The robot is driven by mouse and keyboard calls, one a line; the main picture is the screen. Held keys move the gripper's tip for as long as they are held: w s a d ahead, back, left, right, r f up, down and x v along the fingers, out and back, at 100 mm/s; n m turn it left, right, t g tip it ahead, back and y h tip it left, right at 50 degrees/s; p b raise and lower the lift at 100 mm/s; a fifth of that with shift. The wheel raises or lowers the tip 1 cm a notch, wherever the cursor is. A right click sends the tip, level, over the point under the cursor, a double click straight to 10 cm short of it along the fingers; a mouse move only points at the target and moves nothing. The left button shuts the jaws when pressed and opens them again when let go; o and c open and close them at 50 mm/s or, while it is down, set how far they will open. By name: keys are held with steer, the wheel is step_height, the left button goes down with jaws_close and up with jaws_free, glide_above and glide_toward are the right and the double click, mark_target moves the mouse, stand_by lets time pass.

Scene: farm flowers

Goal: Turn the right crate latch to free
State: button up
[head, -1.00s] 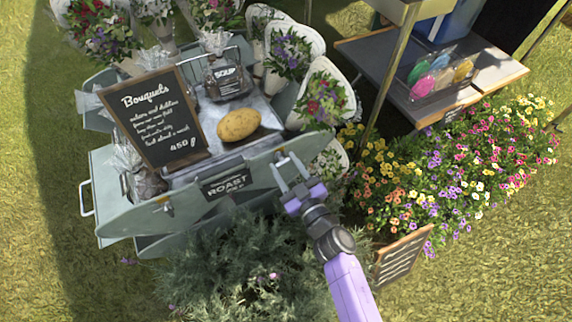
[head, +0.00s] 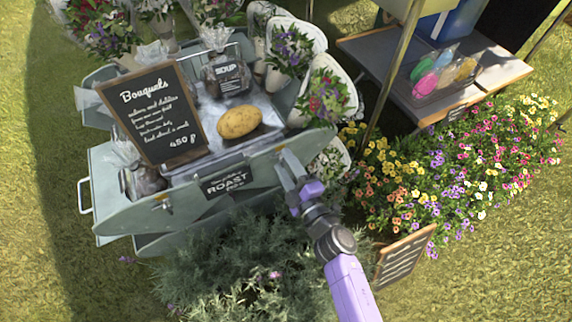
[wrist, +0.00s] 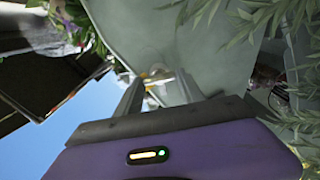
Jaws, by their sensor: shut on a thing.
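The grey-green crate (head: 122,222) holds the potato tray, and its front carries a dark "ROAST" sign (head: 228,180). My gripper (head: 285,163) is at the right end of the crate's front panel. It is shut on the right latch, which it hides in the head view. In the wrist view, the small metallic right latch (wrist: 156,76) lies between my fingertips (wrist: 159,80) against the crate's panel (wrist: 150,30). Its exact turn angle cannot be made out. The left latch (head: 163,203) shows on the front panel, left of the sign.
A potato (head: 239,123) lies on top of the crate. A chalkboard sign (head: 155,115) and wrapped bouquets (head: 290,50) stand around it. Leafy bushes (head: 240,265) lie below the front, and a flower bed (head: 440,165) fills the right.

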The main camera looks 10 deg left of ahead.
steer(key=shift+f+n+b, duration=0.2)
steer(key=shift+n+b, duration=0.3)
steer(key=shift+n, duration=1.7)
steer(key=o, duration=1.4)
steer(key=shift+c, duration=0.2)
steer(key=shift+s+r, duration=0.1)
steer(key=shift+s, duration=0.05)
steer(key=p+v, duration=0.2)
steer(key=v, duration=0.5)
steer(key=shift+s+d+p, duration=0.25)
steer(key=shift+p, duration=0.1)
